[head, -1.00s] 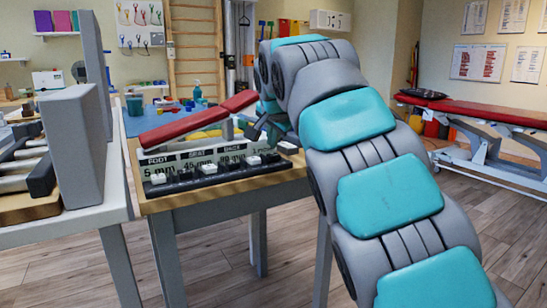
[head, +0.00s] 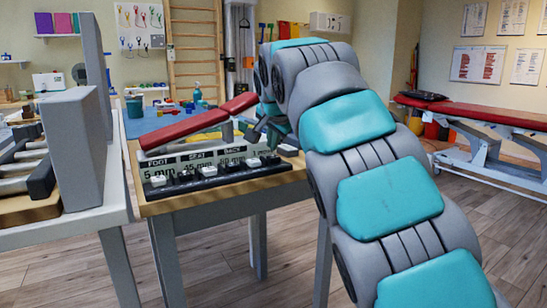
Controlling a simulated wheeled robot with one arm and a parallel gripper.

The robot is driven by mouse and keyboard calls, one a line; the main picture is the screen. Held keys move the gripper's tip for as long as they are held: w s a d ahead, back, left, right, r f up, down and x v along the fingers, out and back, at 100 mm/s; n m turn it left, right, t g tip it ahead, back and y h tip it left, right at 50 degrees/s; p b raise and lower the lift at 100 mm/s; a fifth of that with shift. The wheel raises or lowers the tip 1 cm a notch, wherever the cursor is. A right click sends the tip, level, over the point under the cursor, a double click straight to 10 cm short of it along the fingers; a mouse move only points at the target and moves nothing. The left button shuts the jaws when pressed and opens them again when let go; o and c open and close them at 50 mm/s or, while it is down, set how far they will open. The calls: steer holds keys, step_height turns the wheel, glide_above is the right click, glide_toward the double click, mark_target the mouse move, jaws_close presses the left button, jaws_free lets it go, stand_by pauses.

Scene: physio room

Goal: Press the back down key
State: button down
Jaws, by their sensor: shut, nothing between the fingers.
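A control panel stands on a small wood-topped table (head: 225,192). Its display (head: 190,165) shows FOOT, SEAT and BACK headings with mm values. In front of it is a row of black and white keys (head: 208,170). A white key (head: 253,162) is at the right end, under the BACK side; key markings are too small to read. A small red-padded couch model (head: 185,128) with a raised section stands behind the display. My gripper (head: 256,134) is shut and empty, partly hidden by my arm, above and behind the right end of the key row. It appears apart from the keys.
A grey-white table (head: 95,215) with an upright grey panel (head: 75,150) is close at the left. A red treatment couch (head: 480,112) stands at the back right. The floor between is clear.

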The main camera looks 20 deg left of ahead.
mark_target(273, 158)
stand_by(0.8)
steer(key=shift+f, duration=0.4)
steer(key=shift+f+b, duration=0.4)
steer(key=shift+f, duration=0.15)
stand_by(0.6)
stand_by(0.3)
steer(key=shift+r+p, duration=0.95)
steer(key=shift+r, duration=0.05)
step_height(273, 158, up, 5)
steer(key=p, duration=0.4)
steer(key=shift+p, duration=0.3)
stand_by(0.7)
